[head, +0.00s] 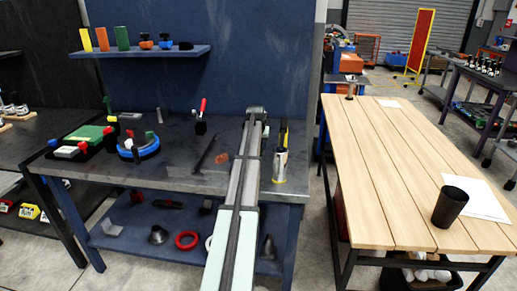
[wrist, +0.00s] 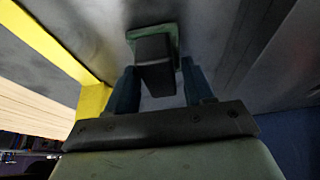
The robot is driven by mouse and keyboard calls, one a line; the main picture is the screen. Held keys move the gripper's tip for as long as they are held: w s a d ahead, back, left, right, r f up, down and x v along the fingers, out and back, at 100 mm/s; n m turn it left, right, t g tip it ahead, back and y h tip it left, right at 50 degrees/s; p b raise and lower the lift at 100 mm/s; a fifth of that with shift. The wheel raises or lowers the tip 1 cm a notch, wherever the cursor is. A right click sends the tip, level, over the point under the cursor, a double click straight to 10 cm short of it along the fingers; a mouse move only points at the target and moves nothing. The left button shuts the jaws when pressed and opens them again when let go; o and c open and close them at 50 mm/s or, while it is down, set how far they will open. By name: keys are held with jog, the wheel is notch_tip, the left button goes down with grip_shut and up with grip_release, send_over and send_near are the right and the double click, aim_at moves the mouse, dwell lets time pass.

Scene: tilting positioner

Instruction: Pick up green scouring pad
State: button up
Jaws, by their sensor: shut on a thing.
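In the wrist view, the green scouring pad (wrist: 171,31) shows as a green, rounded-square edge behind a dark block that looks like its grip (wrist: 154,62). My gripper (wrist: 159,78) has one finger on each side of the dark block and is shut on it. The green face lies beyond the fingertips, toward a grey surface. I cannot tell whether it touches that surface. In the head view, my arm stretches over the dark workbench and hides the pad and the fingers.
A yellow and silver cylinder (head: 280,163) stands close right of my arm on the workbench (head: 180,155). A blue curved fixture (head: 138,148) and a green-topped block (head: 84,135) are at left. A wall shelf (head: 140,51) holds several items. A wooden table (head: 395,180) stands right.

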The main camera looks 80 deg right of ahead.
notch_tip(320, 180, up, 10)
dwell(0.6)
jog(key=o, duration=0.5)
jog(key=c, duration=0.4)
jog(key=w+a+r+n, duration=0.1)
jog(key=w+a+r, duration=0.15)
jog(key=w, duration=0.65)
jog(key=w+a+r+n, duration=0.1)
jog(key=w+a, duration=0.3)
jog(key=w, duration=0.5)
jog(key=s+a+m+g, duration=0.1)
jog(key=a+m, duration=0.2)
jog(key=a, duration=0.1)
jog(key=s+a+m+g, duration=0.1)
jog(key=s+a+m, duration=0.1)
jog(key=a+m, duration=0.2)
jog(key=s+a+m+g+y, duration=0.1)
jog(key=a+m, duration=0.3)
jog(key=shift+s+a+f, duration=0.25)
jog(key=shift+a+f, duration=0.15)
